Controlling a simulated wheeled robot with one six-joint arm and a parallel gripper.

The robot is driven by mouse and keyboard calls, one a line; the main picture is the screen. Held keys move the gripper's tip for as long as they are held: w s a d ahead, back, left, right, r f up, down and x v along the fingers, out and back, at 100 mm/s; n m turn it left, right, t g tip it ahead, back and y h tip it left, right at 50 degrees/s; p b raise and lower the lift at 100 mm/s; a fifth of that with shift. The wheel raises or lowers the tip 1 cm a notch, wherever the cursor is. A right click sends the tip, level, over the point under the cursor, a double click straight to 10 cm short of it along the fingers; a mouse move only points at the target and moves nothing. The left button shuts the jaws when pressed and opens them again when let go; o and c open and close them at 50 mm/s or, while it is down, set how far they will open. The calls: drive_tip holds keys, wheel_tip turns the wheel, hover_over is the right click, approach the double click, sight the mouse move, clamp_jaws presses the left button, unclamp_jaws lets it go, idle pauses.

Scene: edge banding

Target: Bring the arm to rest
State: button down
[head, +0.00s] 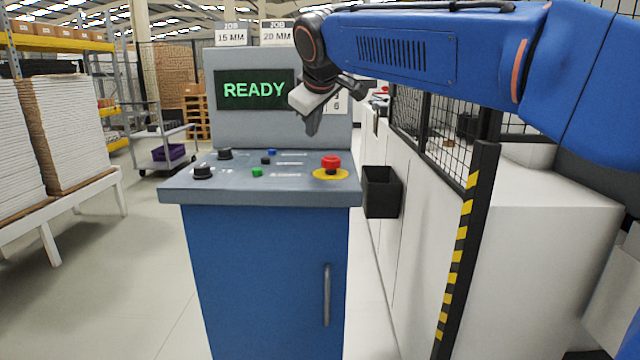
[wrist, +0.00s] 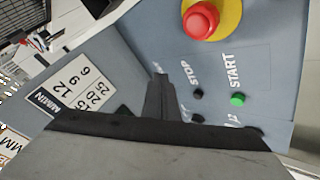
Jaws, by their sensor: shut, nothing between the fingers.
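My blue arm (head: 420,50) reaches in from the right across the top of the head view. My gripper (head: 312,128) points down over the back of the control console's sloped panel (head: 300,190), in front of its upright face. The fingers are together and hold nothing; they also show as one dark narrow shape in the wrist view (wrist: 160,82). The gripper appears apart from the buttons. The console screen (head: 254,90) reads READY in green.
The panel has a red mushroom button (head: 331,163) on a yellow disc, a green START button (wrist: 238,99), a black STOP button (wrist: 198,94) and black knobs (head: 203,172). A black bin (head: 381,192) and striped fence post (head: 463,250) stand right.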

drive_tip(key=s+d+f, duration=0.1)
drive_tip(key=s+d, duration=0.1)
drive_tip(key=d, duration=0.1)
drive_tip(key=s+d+f+m, duration=0.1)
drive_tip(key=s+d+f, duration=0.1)
drive_tip(key=d, duration=0.2)
drive_tip(key=s+d+f+m, duration=0.1)
drive_tip(key=d, duration=0.2)
drive_tip(key=shift+s+d+f+g+h, duration=0.25)
drive_tip(key=shift+s+f+g+h, duration=0.15)
drive_tip(key=s+d+f+m+g, duration=0.1)
drive_tip(key=s+d+f+m, duration=0.2)
drive_tip(key=s+d+f, duration=0.6)
drive_tip(key=s+d+f+m+g, duration=0.1)
drive_tip(key=s+d+f, duration=0.4)
drive_tip(key=s+f, duration=0.5)
drive_tip(key=s+d+f+m+g, duration=0.1)
drive_tip(key=s+d+f+m, duration=0.3)
drive_tip(key=s+f, duration=0.6)
drive_tip(key=s+d, duration=0.2)
drive_tip(key=s, duration=0.1)
drive_tip(key=shift+d+f+m+h, duration=0.15)
drive_tip(key=shift+f+m+h, duration=0.15)
